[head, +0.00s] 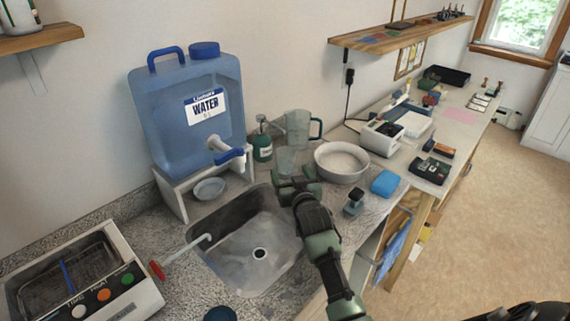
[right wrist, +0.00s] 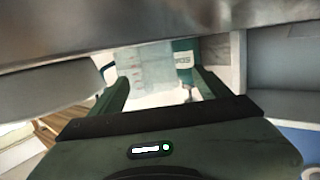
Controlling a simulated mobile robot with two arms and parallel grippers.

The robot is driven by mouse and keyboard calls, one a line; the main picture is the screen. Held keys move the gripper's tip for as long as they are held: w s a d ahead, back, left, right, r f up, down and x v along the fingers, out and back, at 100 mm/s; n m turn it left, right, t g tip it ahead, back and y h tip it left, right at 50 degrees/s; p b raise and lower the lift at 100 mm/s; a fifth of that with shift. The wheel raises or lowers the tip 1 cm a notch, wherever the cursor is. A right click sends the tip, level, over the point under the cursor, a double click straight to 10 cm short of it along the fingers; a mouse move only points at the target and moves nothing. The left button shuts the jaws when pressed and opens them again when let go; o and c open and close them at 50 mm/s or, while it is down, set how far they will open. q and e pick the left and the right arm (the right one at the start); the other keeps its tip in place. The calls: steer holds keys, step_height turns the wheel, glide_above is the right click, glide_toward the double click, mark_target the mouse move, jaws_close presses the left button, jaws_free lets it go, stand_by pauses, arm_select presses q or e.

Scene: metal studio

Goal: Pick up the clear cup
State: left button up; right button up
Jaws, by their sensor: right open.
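The clear cup (head: 286,159) is a small see-through tumbler on the granite counter, between the green bottle and the white bowl; its lower part is hidden by my gripper. In the right wrist view the clear cup (right wrist: 148,68) shows between and beyond the two fingers. My right gripper (head: 291,181) is open, just in front of the cup at the sink's back right corner. The right wrist view shows its spread fingers (right wrist: 157,80), with a gap on both sides of the cup. I cannot tell how deep the cup sits between them. My left gripper is not in view.
A clear pitcher (head: 298,125) with a green handle and a green bottle (head: 262,147) stand behind the cup. A white bowl (head: 341,163) is close on the right. The sink (head: 236,265) and the blue water jug (head: 170,115) are left. A blue sponge (head: 384,183) lies right.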

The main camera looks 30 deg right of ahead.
mark_target(287, 167)
steer(key=shift+w+d+f, duration=0.1)
steer(key=shift+w+d, duration=0.05)
steer(key=shift+w, duration=0.4)
steer(key=shift+x, duration=0.75)
steer(key=shift+f+p+x, duration=0.2)
steer(key=shift+x, duration=0.85)
steer(key=shift+f+p+x, duration=0.15)
steer(key=shift+f+x, duration=0.05)
steer(key=shift+x, duration=0.85)
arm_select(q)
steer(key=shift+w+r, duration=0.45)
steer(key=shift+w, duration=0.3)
arm_select(e)
steer(key=shift+s+d, duration=0.1)
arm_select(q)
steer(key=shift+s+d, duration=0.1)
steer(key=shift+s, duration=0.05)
arm_select(e)
steer(key=c, duration=1.5)
